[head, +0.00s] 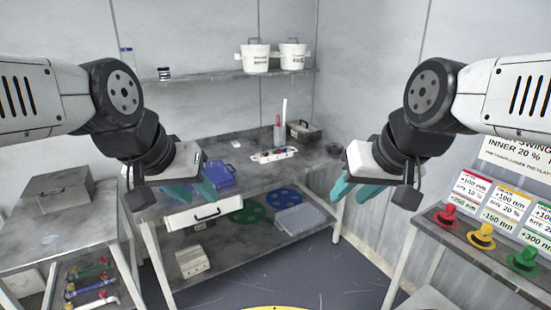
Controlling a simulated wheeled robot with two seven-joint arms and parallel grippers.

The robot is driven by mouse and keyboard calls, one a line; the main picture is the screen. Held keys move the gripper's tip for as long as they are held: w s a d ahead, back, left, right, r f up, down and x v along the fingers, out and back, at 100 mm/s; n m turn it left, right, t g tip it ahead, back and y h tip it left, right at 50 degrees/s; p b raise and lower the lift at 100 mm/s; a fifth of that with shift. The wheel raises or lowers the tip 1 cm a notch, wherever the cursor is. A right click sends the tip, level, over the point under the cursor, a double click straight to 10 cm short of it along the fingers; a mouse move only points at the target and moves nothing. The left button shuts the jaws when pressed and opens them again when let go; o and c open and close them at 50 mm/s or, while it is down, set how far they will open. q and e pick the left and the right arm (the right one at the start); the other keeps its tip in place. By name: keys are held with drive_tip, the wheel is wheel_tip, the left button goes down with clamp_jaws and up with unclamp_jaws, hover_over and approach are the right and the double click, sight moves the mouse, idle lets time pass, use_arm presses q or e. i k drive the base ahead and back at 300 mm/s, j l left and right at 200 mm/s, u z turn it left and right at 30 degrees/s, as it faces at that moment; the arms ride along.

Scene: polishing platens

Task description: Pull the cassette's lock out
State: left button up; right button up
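A blue box-like object (222,176), possibly the cassette, sits on the grey workbench (262,181) near its left front. My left gripper partly covers it, and I cannot make out a lock on it. My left gripper (194,192) hangs in front of this object with its teal fingers apart and nothing seen between them. My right gripper (355,189) hangs near the bench's right end, its teal fingers apart and empty.
A white drawer (190,218) is under the bench top. A side table (50,235) is left; a stand with colored knobs (481,236) is right. The bench's front middle is clear.

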sight(278, 152)
drive_tip(key=i+l, duration=0.15)
drive_tip(key=i, duration=0.7)
drive_tip(key=i+l+z, duration=0.1)
drive_tip(key=i, duration=0.75)
drive_tip(key=i+l, duration=0.2)
drive_tip(key=i, duration=0.65)
